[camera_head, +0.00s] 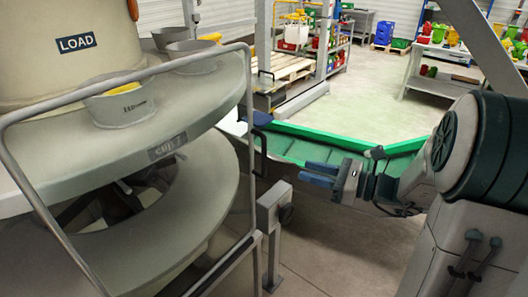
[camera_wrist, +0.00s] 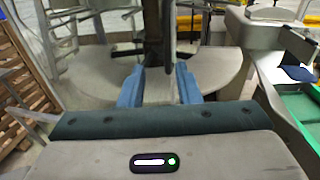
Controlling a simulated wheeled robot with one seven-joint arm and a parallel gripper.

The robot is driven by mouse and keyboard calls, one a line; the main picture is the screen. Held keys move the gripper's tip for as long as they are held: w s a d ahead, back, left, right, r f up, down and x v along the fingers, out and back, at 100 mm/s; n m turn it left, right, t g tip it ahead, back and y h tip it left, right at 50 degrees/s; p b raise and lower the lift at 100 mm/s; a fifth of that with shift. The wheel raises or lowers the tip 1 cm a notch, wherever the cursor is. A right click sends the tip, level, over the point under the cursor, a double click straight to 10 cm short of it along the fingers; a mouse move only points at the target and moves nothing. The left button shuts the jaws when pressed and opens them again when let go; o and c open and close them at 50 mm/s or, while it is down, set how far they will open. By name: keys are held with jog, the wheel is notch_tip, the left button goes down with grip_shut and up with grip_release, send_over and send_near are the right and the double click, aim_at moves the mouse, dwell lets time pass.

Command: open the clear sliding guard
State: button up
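The clear guard shows as a grey tube frame (camera_head: 150,73) with a see-through pane, standing in front of the round machine at the left of the head view. A black upright handle (camera_head: 262,153) sits at its right edge. My gripper (camera_head: 305,171) is right of the handle and apart from it, with its blue fingers pointing left. In the wrist view my gripper (camera_wrist: 160,72) has its two blue fingers apart, with nothing held between them. A dark upright post and a pale upright part show beyond the gap. I cannot tell which of these belongs to the guard.
The round machine has a lower disc (camera_head: 170,230) and an upper ring with cups (camera_head: 120,108). A green-edged conveyor (camera_head: 345,138) runs behind my gripper. A short grey post (camera_head: 272,215) stands below the handle. Pallets, shelves and a table (camera_head: 440,75) are farther back.

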jog(key=p, duration=0.2)
send_over(264, 172)
jog(key=shift+w+r+m+t, duration=0.1)
jog(key=shift+w+m+t, duration=0.2)
jog(key=shift+w+t, duration=0.1)
grip_shut()
